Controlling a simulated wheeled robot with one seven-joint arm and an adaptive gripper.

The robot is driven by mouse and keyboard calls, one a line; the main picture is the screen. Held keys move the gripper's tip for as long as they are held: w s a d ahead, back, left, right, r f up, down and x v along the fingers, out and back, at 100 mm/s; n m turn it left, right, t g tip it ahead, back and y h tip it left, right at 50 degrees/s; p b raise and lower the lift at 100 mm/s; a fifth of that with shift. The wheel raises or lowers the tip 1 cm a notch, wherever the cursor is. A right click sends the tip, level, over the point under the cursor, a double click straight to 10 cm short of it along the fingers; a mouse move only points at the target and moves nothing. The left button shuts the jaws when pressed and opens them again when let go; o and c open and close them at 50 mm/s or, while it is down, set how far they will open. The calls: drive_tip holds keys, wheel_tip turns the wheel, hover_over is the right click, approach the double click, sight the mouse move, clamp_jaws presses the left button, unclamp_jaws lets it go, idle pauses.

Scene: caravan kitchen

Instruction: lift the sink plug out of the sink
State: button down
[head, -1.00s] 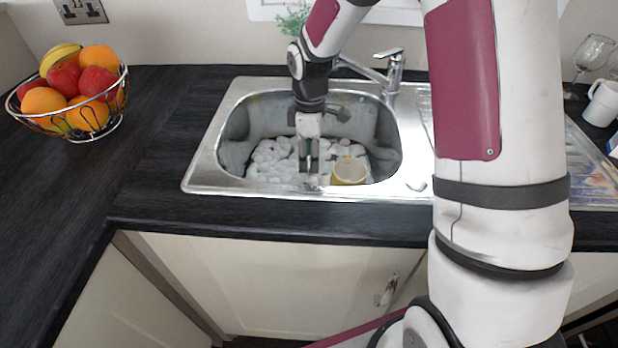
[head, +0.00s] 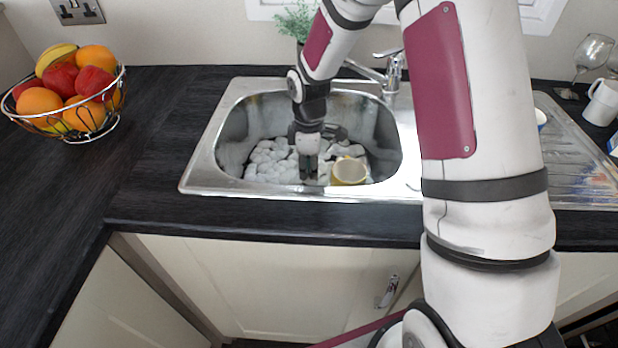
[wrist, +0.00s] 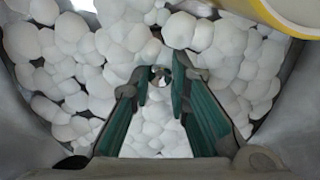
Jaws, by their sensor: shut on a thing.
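The sink plug (wrist: 161,75) shows in the wrist view as a small shiny metal piece between my fingertips; its lower part is hidden among white foam. My gripper (wrist: 160,84) is shut on it, with the green-padded fingers on either side. In the head view my gripper (head: 308,175) points down inside the metal sink (head: 197,172), near its front wall. The plug cannot be made out in the head view.
A yellow cup (head: 349,172) with a pale inside stands in the sink just right of my gripper. White foam (head: 268,160) covers the sink floor. The tap (head: 390,72) is behind. A fruit bowl (head: 85,115) is on the left counter.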

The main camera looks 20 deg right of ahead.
wheel_tip(320, 180, up, 10)
drive_tip(key=p, duration=0.1)
idle(0.5)
wheel_tip(320, 180, up, 11)
drive_tip(key=p, duration=0.8)
hover_over(309, 171)
drive_tip(key=s+a, duration=0.1)
drive_tip(key=s, duration=0.2)
drive_tip(key=shift+f, duration=0.2)
